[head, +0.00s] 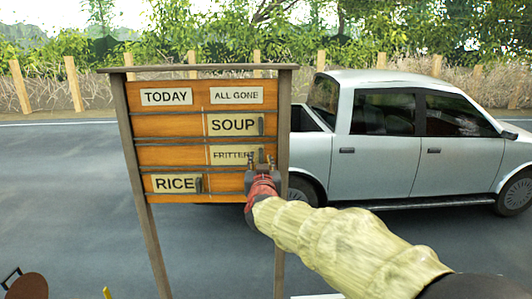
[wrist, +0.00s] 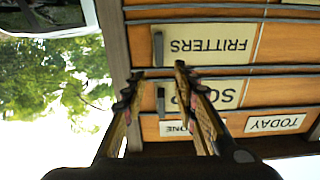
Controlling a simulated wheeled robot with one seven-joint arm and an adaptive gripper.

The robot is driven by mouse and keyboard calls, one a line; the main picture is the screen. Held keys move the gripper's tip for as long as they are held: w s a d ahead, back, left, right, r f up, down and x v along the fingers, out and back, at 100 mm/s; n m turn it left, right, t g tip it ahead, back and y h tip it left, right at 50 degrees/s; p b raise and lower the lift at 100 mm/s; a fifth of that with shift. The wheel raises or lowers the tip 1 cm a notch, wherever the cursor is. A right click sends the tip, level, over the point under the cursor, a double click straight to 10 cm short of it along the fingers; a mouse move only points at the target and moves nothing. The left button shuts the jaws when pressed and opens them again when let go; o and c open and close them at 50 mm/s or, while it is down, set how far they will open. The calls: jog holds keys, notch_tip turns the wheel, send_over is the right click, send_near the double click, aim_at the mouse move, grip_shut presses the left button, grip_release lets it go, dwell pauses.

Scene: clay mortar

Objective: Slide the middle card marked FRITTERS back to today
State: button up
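The FRITTERS card (head: 230,155) sits in the middle row of the orange board, on the right side under the ALL GONE label (head: 237,96). It also shows upside down in the wrist view (wrist: 212,45), with its dark upright handle (wrist: 158,48) near one end. My gripper (head: 261,159) is in front of that end of the card. In the wrist view its two fingers (wrist: 158,70) are apart, with the handle just beyond the fingertips. I cannot tell whether either finger touches it. The TODAY label (head: 166,97) heads the left side.
The SOUP card (head: 232,125) is in the row above, on the right. The RICE card (head: 173,184) is in the row below, on the left. The middle row's left side (head: 170,155) is bare. A silver pickup (head: 400,140) stands behind the board. A brown round stool (head: 27,287) is at lower left.

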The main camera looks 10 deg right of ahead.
aim_at(261, 153)
jog(key=w, duration=0.2)
jog(key=w+d+p, duration=0.1)
jog(key=w, duration=0.4)
jog(key=shift+d, duration=0.25)
jog(key=shift+s, duration=0.1)
jog(key=shift+c, duration=0.5)
grip_shut()
